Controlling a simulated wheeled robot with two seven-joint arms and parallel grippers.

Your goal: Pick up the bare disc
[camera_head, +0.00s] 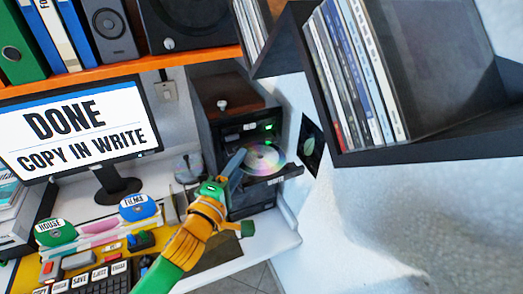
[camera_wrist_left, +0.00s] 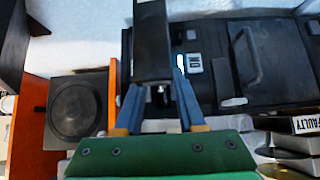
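The bare disc (camera_head: 265,157) is shiny and rainbow-coloured, with no label. It lies on the slid-out tray (camera_head: 284,173) of a dark disc drive tower (camera_head: 238,122) in the head view. My left gripper (camera_head: 235,162) is at the left edge of the disc; the head view does not show whether it touches. In the left wrist view my left gripper (camera_wrist_left: 154,88) has its two blue-grey fingers apart, with a dark block (camera_wrist_left: 153,42) showing between and beyond them. I cannot make out the disc in that view. My right gripper is not in view.
A monitor (camera_head: 83,130) reads "DONE COPY IN WRITE". A dark wall shelf (camera_head: 430,143) with sleeves hangs at upper right. An orange shelf (camera_head: 150,62) holds binders and speakers.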

